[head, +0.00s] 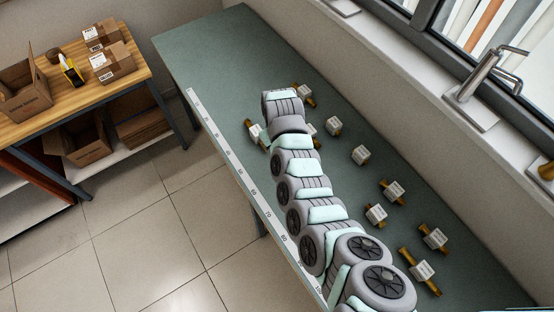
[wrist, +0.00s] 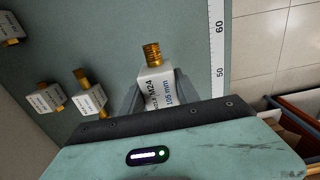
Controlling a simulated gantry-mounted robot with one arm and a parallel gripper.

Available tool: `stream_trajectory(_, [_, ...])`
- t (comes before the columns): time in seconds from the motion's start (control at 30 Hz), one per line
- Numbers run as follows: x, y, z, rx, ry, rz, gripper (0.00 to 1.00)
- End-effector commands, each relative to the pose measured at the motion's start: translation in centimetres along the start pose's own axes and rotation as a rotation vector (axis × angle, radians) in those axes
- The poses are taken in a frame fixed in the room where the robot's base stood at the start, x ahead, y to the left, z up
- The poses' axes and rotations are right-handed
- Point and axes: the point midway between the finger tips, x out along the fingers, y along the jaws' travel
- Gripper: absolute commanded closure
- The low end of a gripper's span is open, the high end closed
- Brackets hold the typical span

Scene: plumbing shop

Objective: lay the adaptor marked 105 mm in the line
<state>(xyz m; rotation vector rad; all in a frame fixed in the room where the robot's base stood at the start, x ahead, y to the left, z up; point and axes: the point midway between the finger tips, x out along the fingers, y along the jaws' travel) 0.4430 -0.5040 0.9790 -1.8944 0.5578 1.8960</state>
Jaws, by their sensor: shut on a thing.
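My gripper (wrist: 154,92) is shut on a white block-shaped adaptor (wrist: 155,74) with a brass threaded end. Its label shows M24 and what reads as 105 mm, partly covered by the jaws. In the head view the held adaptor (head: 255,132) shows beside my arm's far end, near the scale strip, with my gripper mostly hidden by the arm. I cannot tell whether it touches the bench. No line of joined adaptors shows clearly.
A scale strip (head: 229,158) runs along the bench's (head: 205,55) left edge. Several other adaptors lie loose to the right, such as one (head: 361,155) at mid-bench and one (head: 422,271) nearer. A tap (head: 484,75) stands on the sill. The far bench end is clear.

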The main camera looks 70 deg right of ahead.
Motion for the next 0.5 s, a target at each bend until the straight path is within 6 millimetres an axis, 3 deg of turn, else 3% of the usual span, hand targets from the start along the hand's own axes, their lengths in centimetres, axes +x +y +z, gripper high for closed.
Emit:
stream_trajectory(0.2, [3.1, 0.1, -0.1, -0.004, -0.001, 0.003, 1.00])
stream_trajectory(0.5, [4.8, 0.1, -0.1, -0.002, 0.000, 0.002, 1.00])
